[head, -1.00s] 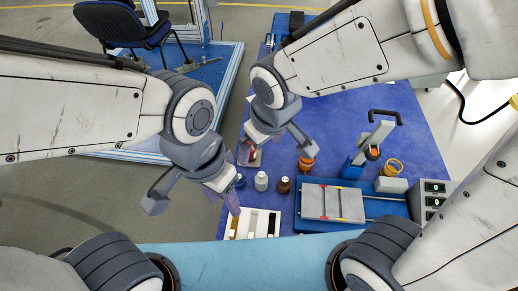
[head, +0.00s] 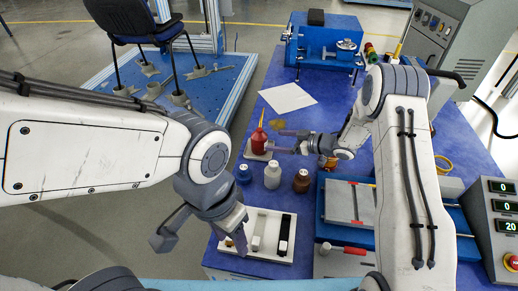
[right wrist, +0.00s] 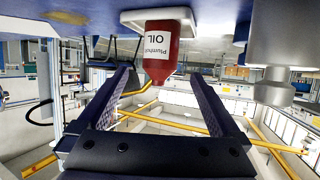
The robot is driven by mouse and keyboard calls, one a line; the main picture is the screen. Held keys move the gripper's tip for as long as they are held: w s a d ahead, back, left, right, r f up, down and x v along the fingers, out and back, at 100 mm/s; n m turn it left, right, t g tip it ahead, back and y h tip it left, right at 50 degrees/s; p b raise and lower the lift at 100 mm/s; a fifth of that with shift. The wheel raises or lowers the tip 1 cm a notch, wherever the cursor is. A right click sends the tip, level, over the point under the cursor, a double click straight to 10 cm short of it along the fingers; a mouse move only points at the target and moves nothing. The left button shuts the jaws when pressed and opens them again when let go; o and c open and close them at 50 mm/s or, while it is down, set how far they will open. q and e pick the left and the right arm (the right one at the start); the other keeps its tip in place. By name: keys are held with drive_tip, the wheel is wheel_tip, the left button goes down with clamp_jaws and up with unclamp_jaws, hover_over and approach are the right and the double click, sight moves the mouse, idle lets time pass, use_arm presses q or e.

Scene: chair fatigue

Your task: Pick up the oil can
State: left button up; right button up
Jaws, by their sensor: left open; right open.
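The oil can (head: 258,139) is a red bottle with a thin yellow spout, upright on a small white tray (head: 262,156) on the blue table. My right gripper (head: 276,146) is open and comes at the can from the right, its fingertips close to the can's side. In the right wrist view the can (right wrist: 162,45) appears upside down, its label reading OIL, centred ahead between the two open fingers (right wrist: 158,85). I cannot tell whether the fingers touch it. My left gripper (head: 200,238) is open and empty at the table's front left edge.
A slotted white tray (head: 282,257) lies nearer. A white sheet (head: 287,97) lies behind, before a blue machine (head: 325,45).

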sight(266, 140)
drive_tip(key=x, duration=0.3)
drive_tip(key=shift+a+f+b, duration=0.15)
drive_tip(key=shift+a+b, duration=0.1)
drive_tip(key=shift+b, duration=0.1)
drive_tip(key=b+x, duration=0.2)
drive_tip(key=x, duration=0.2)
drive_tip(key=shift+w+a, duration=0.1)
drive_tip(key=shift+w, duration=0.1)
drive_tip(key=shift+w+a, duration=0.3)
drive_tip(key=shift+a, duration=0.15)
clamp_jaws()
